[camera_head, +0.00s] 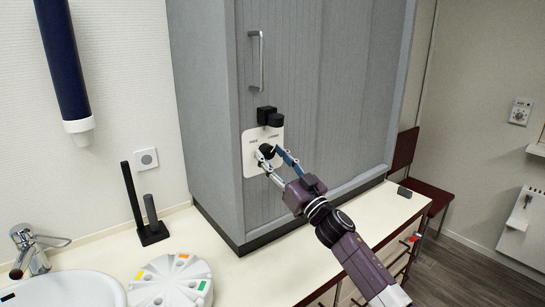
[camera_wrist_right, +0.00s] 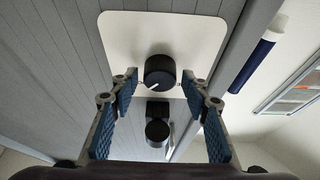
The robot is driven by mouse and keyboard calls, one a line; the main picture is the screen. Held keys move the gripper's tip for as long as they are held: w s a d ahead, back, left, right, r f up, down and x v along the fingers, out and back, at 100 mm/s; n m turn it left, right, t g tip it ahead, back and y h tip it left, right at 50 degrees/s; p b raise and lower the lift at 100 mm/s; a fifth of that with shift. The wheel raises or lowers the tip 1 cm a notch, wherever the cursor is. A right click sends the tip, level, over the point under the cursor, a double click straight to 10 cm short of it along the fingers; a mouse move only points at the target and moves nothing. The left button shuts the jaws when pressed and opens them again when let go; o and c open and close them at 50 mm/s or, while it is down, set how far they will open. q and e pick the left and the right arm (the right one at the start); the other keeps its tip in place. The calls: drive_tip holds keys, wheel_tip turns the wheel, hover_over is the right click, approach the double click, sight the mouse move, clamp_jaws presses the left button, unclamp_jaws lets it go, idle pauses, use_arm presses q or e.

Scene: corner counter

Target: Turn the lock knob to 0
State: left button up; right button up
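The lock knob (camera_head: 266,150) is a round black knob on a white plate (camera_head: 249,161) on the grey cabinet door. In the right wrist view the knob (camera_wrist_right: 160,66) shows a short white pointer line slanting on its face. The small lettering on the plate is too small to read. My right gripper (camera_head: 272,158) is at the plate. My left gripper is not in view.
A black latch block (camera_head: 266,115) sits just above the plate, and a metal handle (camera_head: 257,62) higher up. The counter (camera_head: 255,279) holds a white round organizer (camera_head: 170,284), a black stand (camera_head: 153,233) and a sink (camera_head: 70,290). A blue tube (camera_head: 64,60) is on the wall.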

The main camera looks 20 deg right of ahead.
drive_tip(key=c, duration=0.9)
drive_tip(key=shift+d+n, duration=0.1)
drive_tip(key=shift+n, duration=0.4)
drive_tip(key=n+g+y, duration=0.1)
drive_tip(key=n+y, duration=0.1)
drive_tip(key=n, duration=0.2)
drive_tip(key=n+g+y, duration=0.1)
drive_tip(key=n, duration=0.2)
drive_tip(key=n+g+y, duration=0.1)
drive_tip(key=n, duration=0.2)
drive_tip(key=shift+w+d+r+n+y, duration=0.1)
drive_tip(key=shift+d+n+y, duration=0.05)
drive_tip(key=shift+n+y, duration=0.15)
drive_tip(key=n+g+p, duration=0.1)
drive_tip(key=n, duration=0.2)
drive_tip(key=n+g+p, duration=0.1)
drive_tip(key=n+g, duration=0.1)
drive_tip(key=n, duration=0.1)
drive_tip(key=shift+r+y, duration=0.15)
drive_tip(key=shift+y, duration=0.15)
drive_tip(key=n+g+p, duration=0.1)
drive_tip(key=n, duration=0.2)
drive_tip(key=shift+n+g+h+p, duration=0.35)
drive_tip(key=shift+n+p, duration=0.25)
drive_tip(key=shift+n, duration=0.3)
